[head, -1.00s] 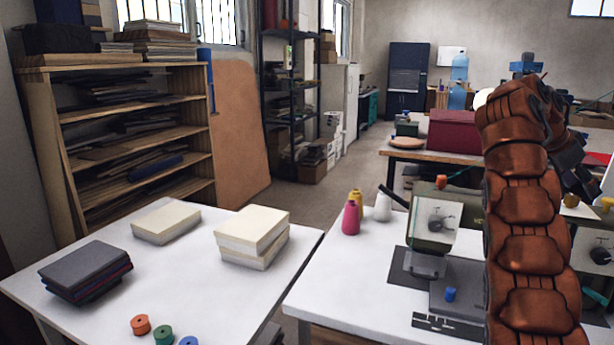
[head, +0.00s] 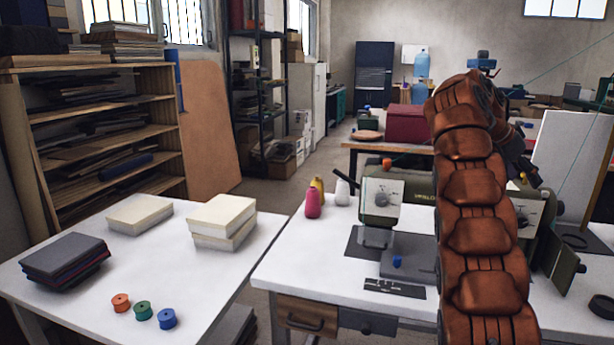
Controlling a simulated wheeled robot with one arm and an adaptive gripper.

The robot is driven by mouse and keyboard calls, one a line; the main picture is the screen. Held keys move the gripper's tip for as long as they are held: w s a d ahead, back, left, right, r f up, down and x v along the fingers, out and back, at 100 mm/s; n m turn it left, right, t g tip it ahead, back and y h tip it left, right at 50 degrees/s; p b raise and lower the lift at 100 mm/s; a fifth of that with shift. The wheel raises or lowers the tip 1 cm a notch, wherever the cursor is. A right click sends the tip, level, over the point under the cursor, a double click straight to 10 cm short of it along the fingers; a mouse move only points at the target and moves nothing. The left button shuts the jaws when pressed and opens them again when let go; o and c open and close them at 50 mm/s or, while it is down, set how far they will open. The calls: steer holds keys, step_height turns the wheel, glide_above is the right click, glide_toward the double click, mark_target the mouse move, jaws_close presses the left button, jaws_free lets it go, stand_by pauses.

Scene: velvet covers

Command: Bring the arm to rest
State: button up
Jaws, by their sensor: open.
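My arm (head: 478,210) rises, folded, on the right side of the head view, in front of the sewing bench. My gripper (head: 522,165) is the dark part at the right of the arm's upper bend, partly hidden by the arm. It is open, and I see nothing held in it. It is up in the air, in front of the machines and apart from the table tops.
The white bench (head: 320,250) holds a green sewing machine (head: 382,205), a pink cone (head: 313,204) and a blue spool (head: 397,262). The left table (head: 190,285) carries cream blocks (head: 222,218), dark covers (head: 65,258) and three spools (head: 143,310). Floor shows between shelf and benches.

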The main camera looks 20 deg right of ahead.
steer(key=s+a+f+n+y, duration=0.15)
steer(key=a+f+n, duration=0.25)
steer(key=a, duration=0.5)
steer(key=s+a+f+n+y, duration=0.1)
steer(key=s+a+f+n, duration=0.15)
steer(key=a+f, duration=0.45)
steer(key=s+a+f+n+y, duration=0.2)
steer(key=a+n, duration=0.2)
steer(key=a, duration=0.7)
steer(key=s+a+f+n+g+y, duration=0.15)
steer(key=s+a+f+n, duration=0.25)
steer(key=s+a+f, duration=0.6)
steer(key=s+a+f+n+y, duration=0.2)
steer(key=s+a+f+n, duration=0.3)
steer(key=s+a, duration=0.75)
step_height(320, 180, up, 17)
steer(key=t+p, duration=0.1)
steer(key=p, duration=1.5)
steer(key=shift+m, duration=0.35)
steer(key=shift+w+d+f+t, duration=0.1)
steer(key=shift+t, duration=0.15)
